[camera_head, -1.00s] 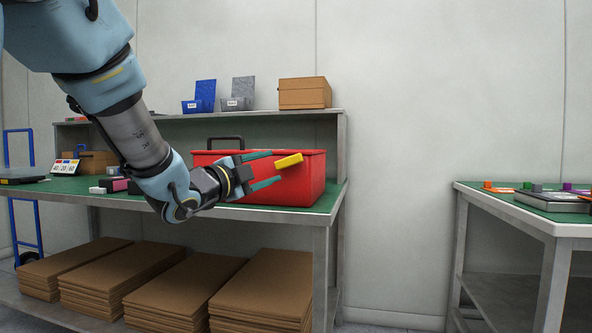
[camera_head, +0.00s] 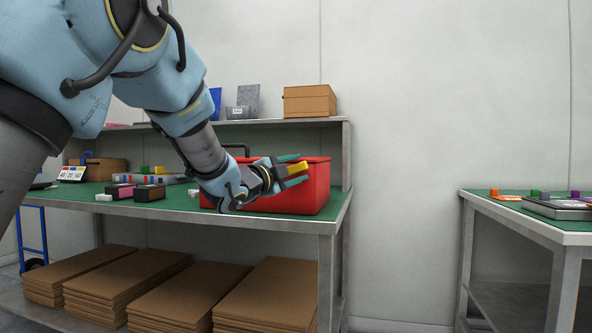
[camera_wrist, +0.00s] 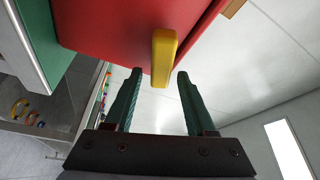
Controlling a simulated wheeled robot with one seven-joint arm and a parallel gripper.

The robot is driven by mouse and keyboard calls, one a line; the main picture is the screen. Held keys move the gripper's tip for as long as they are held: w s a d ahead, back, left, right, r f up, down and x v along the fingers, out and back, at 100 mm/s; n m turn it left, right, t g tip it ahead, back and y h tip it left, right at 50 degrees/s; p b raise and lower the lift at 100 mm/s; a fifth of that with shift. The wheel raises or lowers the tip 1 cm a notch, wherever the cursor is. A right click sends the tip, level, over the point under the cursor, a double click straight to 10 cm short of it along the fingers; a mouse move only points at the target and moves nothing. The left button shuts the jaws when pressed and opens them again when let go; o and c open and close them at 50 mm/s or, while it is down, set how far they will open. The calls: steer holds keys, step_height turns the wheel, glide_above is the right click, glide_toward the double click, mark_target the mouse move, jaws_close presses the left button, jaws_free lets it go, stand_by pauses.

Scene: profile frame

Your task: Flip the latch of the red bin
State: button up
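The red bin (camera_head: 318,190) stands on the green bench top (camera_head: 165,210), with a dark handle (camera_head: 238,146) on top. Its yellow latch (camera_head: 298,167) is on the upper part of the bin's face. The latch also shows in the wrist view (camera_wrist: 163,55), sticking out past the red bin's edge (camera_wrist: 110,35). My gripper (camera_head: 293,170) is open in front of the bin, its green fingers on either side of the latch in the head view. In the wrist view the fingertips (camera_wrist: 160,78) are apart, with the latch's end between or just ahead of them. I cannot tell whether they touch it.
A cardboard box (camera_head: 310,100) and small bins sit on the raised shelf. Small boxes (camera_head: 150,192) lie left of the red bin. Cardboard stacks (camera_head: 190,290) fill the lower shelf. A second table (camera_head: 530,215) stands at right, beyond an open gap.

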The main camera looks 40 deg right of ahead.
jaws_close()
stand_by(0.6)
steer(key=n+b, duration=0.1)
steer(key=n, duration=0.1)
steer(key=n+t+h+b, duration=0.1)
steer(key=shift+w+a+r+b, duration=0.2)
steer(key=shift+w+r+b, duration=0.05)
steer(key=shift+b, duration=0.1)
steer(key=shift+w+a+r+n+t+y+b, duration=0.15)
steer(key=shift+w+a+r+n+t+b, duration=0.2)
steer(key=shift+n+t+b, duration=1.5)
steer(key=shift+w+a+r+n+t+y+b, duration=0.2)
steer(key=shift+w+r+n+t+b, duration=0.25)
steer(key=shift+n, duration=2.85)
steer(key=shift+w+a+r+n+t+y+b, duration=0.2)
steer(key=shift+w+n+t+b, duration=0.65)
steer(key=shift+n, duration=1.7)
steer(key=shift+s+a+t+b, duration=0.1)
steer(key=shift+s+t+b, duration=0.2)
steer(key=shift+t, duration=0.25)
steer(key=shift+o, duration=0.6)
jaws_free()
